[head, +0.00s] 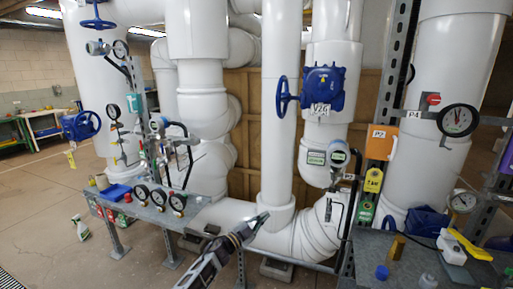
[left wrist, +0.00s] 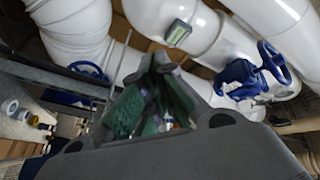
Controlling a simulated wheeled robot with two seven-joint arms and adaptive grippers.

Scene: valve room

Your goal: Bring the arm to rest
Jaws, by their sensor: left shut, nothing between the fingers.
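My left arm comes up from the bottom of the head view, and its gripper (head: 256,221) is shut and empty in front of the low white pipe. In the left wrist view the same gripper (left wrist: 160,65) shows its green-padded fingers closed together, with nothing between them. It looks clear of the pipes, though the gap behind it is hard to judge. My right gripper is not in either view.
A metal bench with gauges (head: 159,197) stands at the left. A bench (head: 390,246) with a yellow-handled tool (head: 462,245) stands at the right. A blue valve actuator (head: 323,88) is on the middle pipe. A spray bottle (head: 81,229) stands on open floor.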

